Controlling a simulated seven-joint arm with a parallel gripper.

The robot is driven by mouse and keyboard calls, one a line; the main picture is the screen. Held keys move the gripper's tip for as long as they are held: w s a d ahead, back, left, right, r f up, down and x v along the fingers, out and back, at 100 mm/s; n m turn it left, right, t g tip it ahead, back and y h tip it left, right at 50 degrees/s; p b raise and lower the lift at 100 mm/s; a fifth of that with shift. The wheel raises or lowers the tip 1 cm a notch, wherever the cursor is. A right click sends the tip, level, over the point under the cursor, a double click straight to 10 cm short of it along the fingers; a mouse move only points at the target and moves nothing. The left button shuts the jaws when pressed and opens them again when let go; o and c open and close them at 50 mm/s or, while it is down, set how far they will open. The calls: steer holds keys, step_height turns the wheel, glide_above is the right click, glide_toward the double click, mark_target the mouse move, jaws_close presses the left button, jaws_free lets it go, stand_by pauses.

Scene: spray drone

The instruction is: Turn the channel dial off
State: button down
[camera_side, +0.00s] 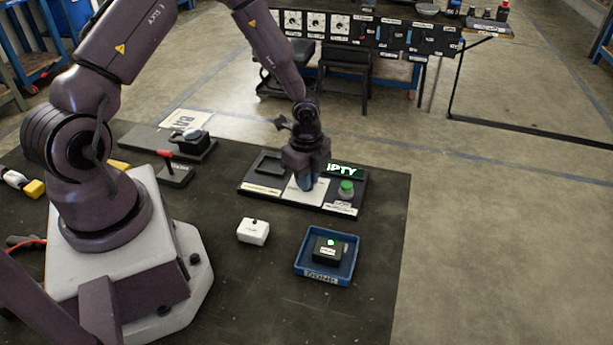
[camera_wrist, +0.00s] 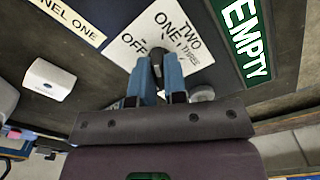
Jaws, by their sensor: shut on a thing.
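The channel dial has a white plate (camera_side: 300,196) on the black panel (camera_side: 246,187), and the plate also shows in the wrist view (camera_wrist: 128,52) with the words OFF, ONE, TWO and THREE. My gripper (camera_side: 311,187) points down over this plate. In the wrist view, the blue fingers of my gripper (camera_wrist: 157,70) are shut on the dark dial knob (camera_wrist: 157,58). The fingers hide most of the knob, so I cannot tell which word it points to.
A green EMPTY sign (camera_side: 345,170) and a green button (camera_side: 346,187) are right of the dial. A blue tray (camera_side: 302,266) holding a black box (camera_side: 327,251) and a white box (camera_side: 253,231) stand nearer the front. A red-handled lever (camera_side: 172,170) is left of the panel.

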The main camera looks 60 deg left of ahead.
steer(key=n, duration=0.5)
steer(key=shift+n, duration=0.3)
stand_by(0.4)
steer(key=c, duration=1.2)
jaws_free()
steer(key=shift+o, duration=0.2)
step_height(320, 180, up, 13)
steer(key=shift+n, duration=0.3)
